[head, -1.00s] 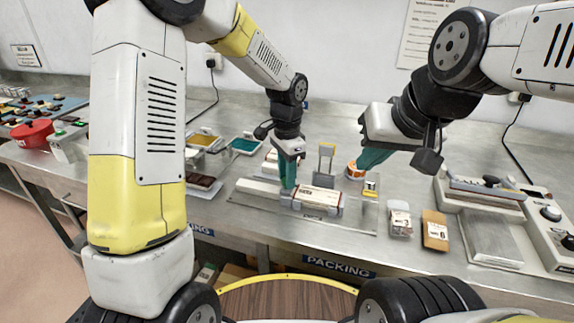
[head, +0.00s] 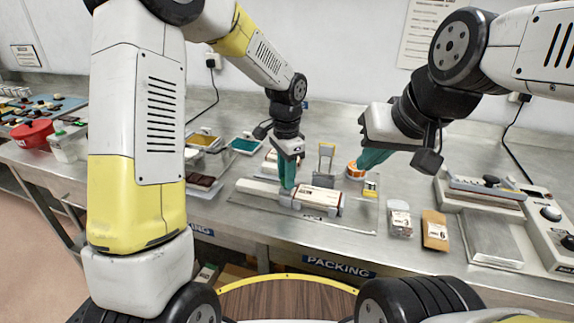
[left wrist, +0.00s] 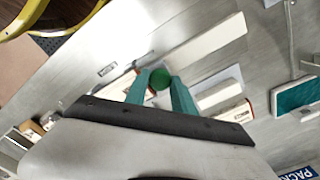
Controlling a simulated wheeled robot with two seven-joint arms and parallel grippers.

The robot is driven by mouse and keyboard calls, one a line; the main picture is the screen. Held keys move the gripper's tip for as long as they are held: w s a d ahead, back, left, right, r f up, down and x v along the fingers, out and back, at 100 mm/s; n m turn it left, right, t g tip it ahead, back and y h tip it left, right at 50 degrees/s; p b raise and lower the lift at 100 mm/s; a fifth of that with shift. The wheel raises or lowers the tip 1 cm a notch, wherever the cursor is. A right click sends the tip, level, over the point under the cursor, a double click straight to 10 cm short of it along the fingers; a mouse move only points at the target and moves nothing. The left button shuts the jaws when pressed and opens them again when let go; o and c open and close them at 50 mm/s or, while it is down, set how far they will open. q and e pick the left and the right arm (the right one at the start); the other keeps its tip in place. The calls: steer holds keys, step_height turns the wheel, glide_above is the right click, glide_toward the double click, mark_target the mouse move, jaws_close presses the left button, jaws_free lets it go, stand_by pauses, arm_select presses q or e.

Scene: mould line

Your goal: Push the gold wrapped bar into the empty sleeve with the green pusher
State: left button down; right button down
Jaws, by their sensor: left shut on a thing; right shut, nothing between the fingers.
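My left gripper (head: 289,187) is shut on the green pusher (left wrist: 159,79), whose round end shows between the fingertips in the left wrist view; the head view hides most of it. The gripper is low over the bench fixture, at the left end of a pale sleeve (head: 319,198) with dark print. The sleeve lies flat, and the fingers partly cover it in the left wrist view. I cannot make out the gold wrapped bar for certain, nor whether the pusher touches it. My right gripper (head: 373,160) is shut and empty, above the bench to the right.
A long white block (head: 258,188) lies left of the sleeve. A small yellow and dark item (head: 370,188) and an orange roll (head: 355,170) stand to its right. A clear packet (head: 400,220) and an orange-brown packet (head: 435,231) lie further right. A teal tray (head: 246,145) is behind.

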arm_select(q)
steer(key=w+a, duration=0.1)
steer(key=a, duration=0.3)
steer(key=w+a, duration=0.2)
steer(key=a, duration=0.3)
steer(key=w+a, duration=0.1)
steer(key=a, duration=0.4)
steer(key=shift+w+a+r, duration=0.1)
steer(key=shift+w+a, duration=0.05)
steer(key=shift+w, duration=0.2)
steer(key=c, duration=1.1)
jaws_free()
steer(key=shift+o, duration=0.2)
step_height(320, 180, up, 8)
